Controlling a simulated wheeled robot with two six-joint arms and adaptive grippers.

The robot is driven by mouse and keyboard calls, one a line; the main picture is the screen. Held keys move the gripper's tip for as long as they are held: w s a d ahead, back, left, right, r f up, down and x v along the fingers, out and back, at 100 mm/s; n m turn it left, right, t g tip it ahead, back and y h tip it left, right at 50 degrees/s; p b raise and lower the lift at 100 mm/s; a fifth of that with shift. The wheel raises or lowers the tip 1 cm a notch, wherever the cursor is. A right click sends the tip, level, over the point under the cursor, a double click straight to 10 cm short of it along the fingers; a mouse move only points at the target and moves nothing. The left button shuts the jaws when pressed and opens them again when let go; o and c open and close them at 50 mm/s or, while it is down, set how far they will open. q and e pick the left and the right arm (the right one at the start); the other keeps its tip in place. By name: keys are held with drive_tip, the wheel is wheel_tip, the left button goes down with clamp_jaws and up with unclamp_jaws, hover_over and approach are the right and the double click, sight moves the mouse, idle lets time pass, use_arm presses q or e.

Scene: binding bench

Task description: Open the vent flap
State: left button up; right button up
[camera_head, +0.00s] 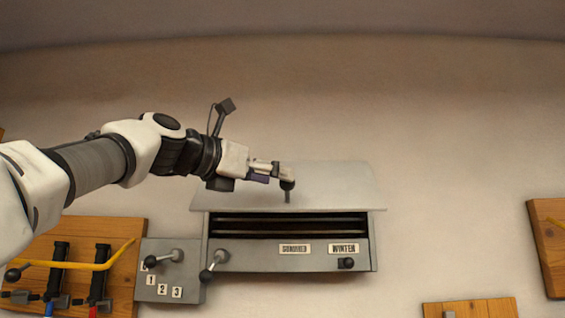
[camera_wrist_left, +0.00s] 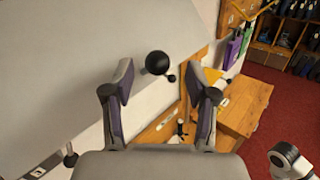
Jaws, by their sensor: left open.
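The grey vent box (camera_head: 290,258) is on the wall in the head view. Its broad grey flap (camera_head: 345,188) lies above the dark slats (camera_head: 250,226), which show below its front edge. A black ball knob (camera_wrist_left: 158,62) on a short stem stands out from the flap. My left gripper (camera_head: 282,175) is at this knob and hides part of it in the head view. In the left wrist view its two fingers are apart, with the ball between and slightly beyond the tips. I see no clear contact.
Plates reading "SUMMER" and "WINTER" (camera_head: 343,248) are on the box front, with a small black knob (camera_head: 346,263) below and a ball lever (camera_head: 208,273) at left. A numbered lever panel (camera_head: 150,275) and a wooden board (camera_head: 125,235) stand further left. The wall above is clear.

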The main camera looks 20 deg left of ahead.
use_arm(q)
drive_tip(key=p+x, duration=0.3)
drive_tip(key=x, duration=0.2)
drive_tip(key=shift+w+a+f, duration=0.1)
drive_tip(key=shift+w+a, duration=0.05)
drive_tip(key=shift+f, duration=0.1)
drive_tip(key=shift+s+a, duration=0.1)
drive_tip(key=shift+s, duration=0.35)
drive_tip(key=shift+w, duration=0.15)
clamp_jaws()
use_arm(e)
drive_tip(key=r, duration=0.4)
drive_tip(key=shift+w+r, duration=0.1)
drive_tip(key=shift+w, duration=0.1)
